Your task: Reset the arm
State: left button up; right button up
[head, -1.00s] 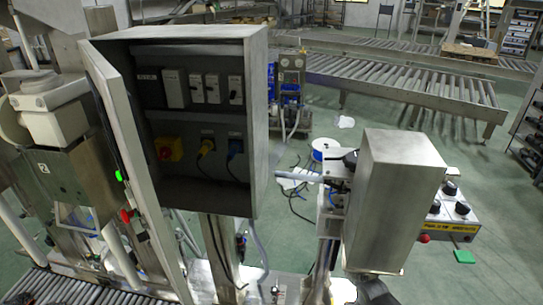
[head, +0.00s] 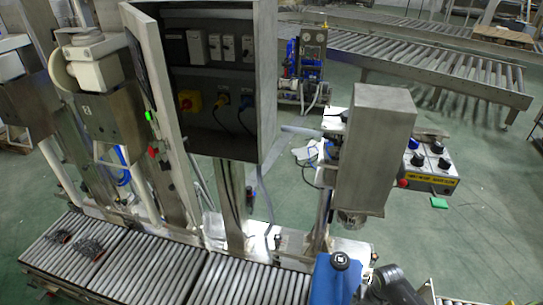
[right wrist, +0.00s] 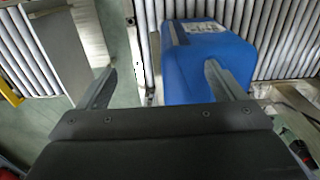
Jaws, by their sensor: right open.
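My right gripper (right wrist: 161,66) is open in the right wrist view, its two metal fingers spread wide. The right finger overlaps the side of a blue canister (right wrist: 208,65); the left finger lies clear of it, over the floor. Whether the finger touches the canister cannot be told. In the head view the blue canister (head: 333,280) with a black cap stands at the bottom, right of the roller conveyor. A dark part of my right arm shows just right of it. My left gripper is in neither view.
An open control cabinet (head: 264,85) stands on a post behind the roller conveyor (head: 160,265). A steel box (head: 372,150) rises above the canister. A control box with knobs (head: 432,165) is at the right. Green floor (head: 485,235) is free at far right.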

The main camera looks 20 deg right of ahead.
jog(key=s+a+f+n+b, duration=0.1)
jog(key=s+f+b, duration=0.3)
jog(key=f, duration=0.7)
pick_arm(q)
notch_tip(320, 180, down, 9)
jog(key=b, duration=0.4)
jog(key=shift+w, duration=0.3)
pick_arm(e)
jog(key=s+a+f+n, duration=0.1)
jog(key=s+a+f, duration=0.2)
jog(key=s+f, duration=0.2)
jog(key=s+a+f+n, duration=0.2)
jog(key=s+a+f, duration=0.2)
jog(key=s, duration=0.5)
jog(key=s+a+f+n+t, duration=0.1)
jog(key=s+a+f+n, duration=0.1)
jog(key=s+f, duration=0.5)
jog(key=shift+a+f+h, duration=0.4)
jog(key=shift+a+f, duration=0.3)
jog(key=shift+a, duration=0.15)
jog(key=shift+s, duration=0.1)
